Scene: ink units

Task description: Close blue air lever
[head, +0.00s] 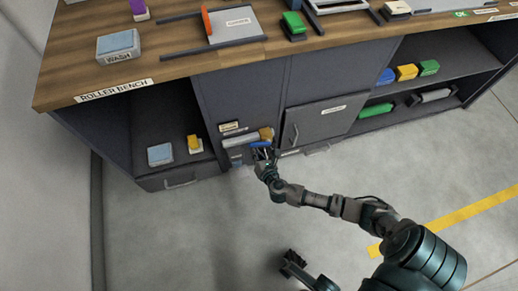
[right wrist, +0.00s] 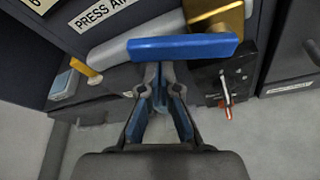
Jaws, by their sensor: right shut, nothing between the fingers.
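The blue air lever (right wrist: 182,47) is a flat blue bar on the front of the bench, next to a brass fitting (right wrist: 215,14) and a grey pipe (right wrist: 115,47). In the head view the lever (head: 261,144) is small and partly hidden by my right gripper. My right gripper (right wrist: 158,72) is shut and empty, its fingertips just below the lever's middle in the wrist view. I cannot tell whether they touch it. In the head view my right gripper (head: 263,160) reaches the bench front. A dark gripper (head: 290,262) shows low in the picture, apart from the bench, its fingers unclear.
A black plate with a red-tipped switch (right wrist: 226,100) sits right of the lever. A grey cabinet door (head: 318,122) is to the right. The wooden bench top (head: 180,68) holds a wash block and trays. Grey floor in front is open.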

